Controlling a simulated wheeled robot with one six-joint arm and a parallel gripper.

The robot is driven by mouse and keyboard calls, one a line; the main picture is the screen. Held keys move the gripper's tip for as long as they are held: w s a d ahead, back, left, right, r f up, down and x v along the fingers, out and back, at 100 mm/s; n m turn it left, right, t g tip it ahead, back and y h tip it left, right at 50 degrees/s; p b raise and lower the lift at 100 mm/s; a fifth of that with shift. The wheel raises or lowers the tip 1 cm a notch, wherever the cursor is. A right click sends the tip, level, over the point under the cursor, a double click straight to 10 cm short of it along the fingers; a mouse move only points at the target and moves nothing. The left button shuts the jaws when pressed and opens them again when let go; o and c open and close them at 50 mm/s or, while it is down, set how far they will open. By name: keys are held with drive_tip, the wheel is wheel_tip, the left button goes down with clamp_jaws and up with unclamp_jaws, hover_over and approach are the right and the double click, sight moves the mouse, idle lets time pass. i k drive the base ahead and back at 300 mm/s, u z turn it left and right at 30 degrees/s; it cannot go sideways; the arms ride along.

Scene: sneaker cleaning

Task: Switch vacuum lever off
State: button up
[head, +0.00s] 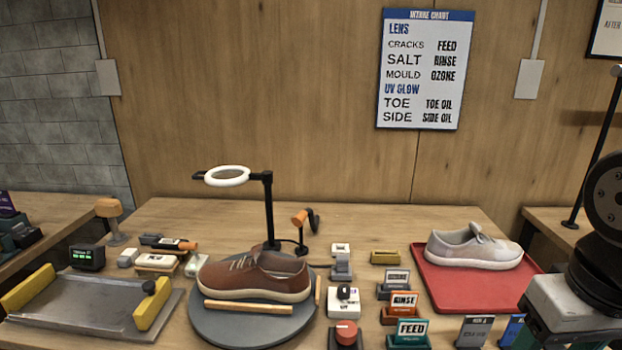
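I cannot make out a label reading vacuum, so I cannot tell which control is the vacuum lever. A small grey control (341,268) with a white label above it stands right of the turntable (232,333). A white box (335,306) with a dark knob and a label that seems to read UV is below it. A red-topped knob (346,332) sits at the front. A metal tray (85,303) at the left has yellow end bars and a black knob (149,287). Part of my arm shows at the right edge; my gripper is not in view.
A brown sneaker (250,277) rests on the turntable under a ring lamp (227,176) on a black post. A pale sneaker (473,249) lies on a red tray (440,297). Signs RINSE (404,300) and FEED (411,328) stand between.

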sight(192, 247)
drive_tip(key=u, duration=0.25)
drive_tip(key=k, duration=0.3)
drive_tip(key=u, duration=0.85)
drive_tip(key=i, duration=0.5)
drive_tip(key=u, duration=0.05)
